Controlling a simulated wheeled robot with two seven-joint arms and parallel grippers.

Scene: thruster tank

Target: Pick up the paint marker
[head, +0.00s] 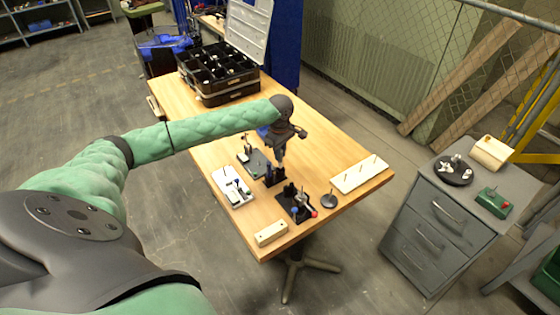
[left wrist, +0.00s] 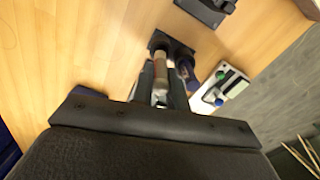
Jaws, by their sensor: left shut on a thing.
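My left gripper (head: 281,157) points down over the wooden table, above a small black holder (head: 275,180). In the left wrist view the two dark fingers (left wrist: 163,88) are closed on a slim, pale brown and white cylinder, which I take for the paint marker (left wrist: 160,70). Its far end meets or lies just over the black holder (left wrist: 170,44); I cannot tell whether it is still seated in it. In the head view the marker is mostly hidden by the gripper. My right gripper is not in view.
A white tray (head: 222,178), a black stand (head: 286,203), a pegged cream board (head: 361,172) and a cream block (head: 270,234) lie around the gripper. An open black case (head: 225,92) stands at the table's back. A grey drawer cabinet (head: 436,219) is at right.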

